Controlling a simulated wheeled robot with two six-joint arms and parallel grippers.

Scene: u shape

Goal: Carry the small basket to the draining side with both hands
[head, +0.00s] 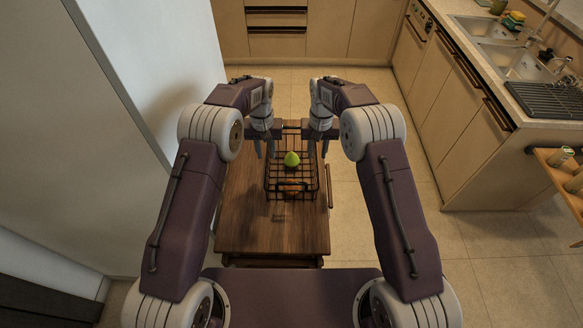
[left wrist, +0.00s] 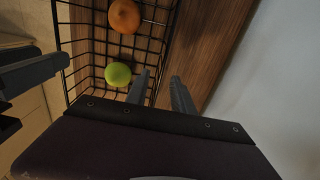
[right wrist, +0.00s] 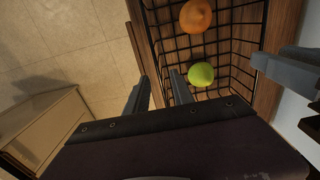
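The small black wire basket (head: 308,186) stands on a brown wooden trolley or table. It holds a green fruit (head: 291,159) and an orange fruit (head: 291,187). My left gripper (head: 264,150) is at the basket's left side, toward its far end. In the left wrist view its fingers (left wrist: 161,92) are apart, one on each side of the basket's wire wall. My right gripper (head: 319,150) is at the right side. In the right wrist view its fingers (right wrist: 159,92) are also apart, with the opposite wire wall between them. Draining rack (head: 548,99) lies on the right counter.
The counter with the sink (head: 508,60) runs along the right. A shelf with jars (head: 562,157) juts in at the right edge. A tall white panel (head: 150,60) stands close on the left. Tiled floor between trolley and counter is clear.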

